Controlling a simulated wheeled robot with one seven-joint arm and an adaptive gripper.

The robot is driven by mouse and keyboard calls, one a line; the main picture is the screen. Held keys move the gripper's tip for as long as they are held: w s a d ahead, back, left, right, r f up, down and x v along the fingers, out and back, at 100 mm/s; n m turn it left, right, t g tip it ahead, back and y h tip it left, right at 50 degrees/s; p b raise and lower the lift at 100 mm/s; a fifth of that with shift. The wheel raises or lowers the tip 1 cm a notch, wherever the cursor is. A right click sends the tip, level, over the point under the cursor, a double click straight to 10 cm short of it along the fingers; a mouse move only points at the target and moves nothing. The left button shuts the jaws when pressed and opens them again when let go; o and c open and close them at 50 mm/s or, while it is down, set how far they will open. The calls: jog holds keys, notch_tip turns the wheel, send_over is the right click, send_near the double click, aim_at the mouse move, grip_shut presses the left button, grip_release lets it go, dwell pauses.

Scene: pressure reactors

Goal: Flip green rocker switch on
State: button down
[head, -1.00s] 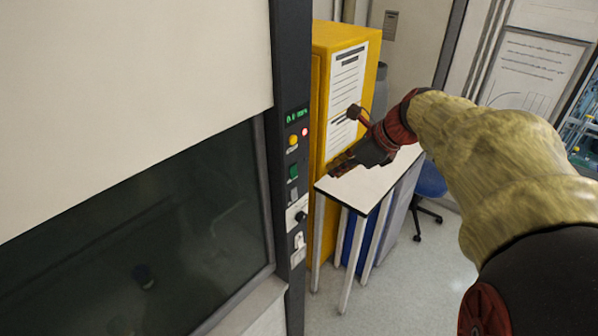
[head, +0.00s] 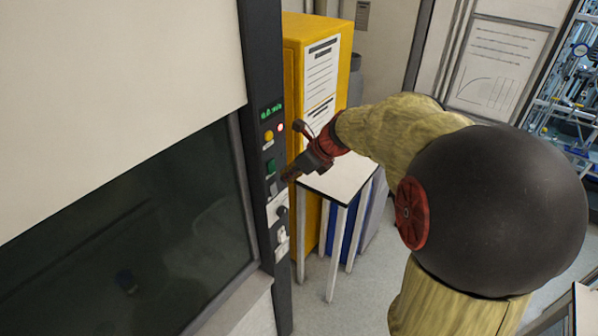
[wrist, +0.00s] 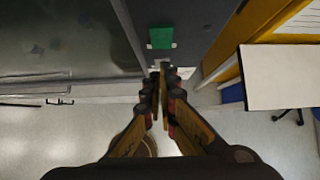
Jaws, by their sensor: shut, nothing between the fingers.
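The green rocker switch (head: 271,166) sits on the dark control column (head: 262,90) beside the fume hood's glass. In the wrist view the green switch (wrist: 161,37) shows straight ahead, just beyond and above the fingertips. My gripper (head: 287,177) is shut and empty, pointing left at the column, with its tips close to the switch and slightly below it. In the wrist view my gripper's tips (wrist: 164,69) lie together just below the switch. I cannot tell whether they touch the column. Which way the rocker is tipped is too small to tell.
Above the switch are a lit green display (head: 271,110), a yellow button (head: 268,135) and a red light (head: 281,127). Sockets (head: 281,237) are below. A yellow cabinet (head: 300,60) and a small white table (head: 345,176) stand close behind my gripper.

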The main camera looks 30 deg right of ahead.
aim_at(280, 170)
jog(key=shift+w+a+f, duration=0.1)
jog(key=shift+w+a, duration=0.1)
jog(key=shift+w, duration=0.3)
jog(key=shift+w+a, duration=0.15)
jog(key=shift+w, duration=0.3)
jog(key=shift+w+a+f+p, duration=0.15)
jog(key=shift+w+f+p, duration=0.3)
jog(key=shift+p, duration=0.25)
jog(key=shift+r+p, duration=0.9)
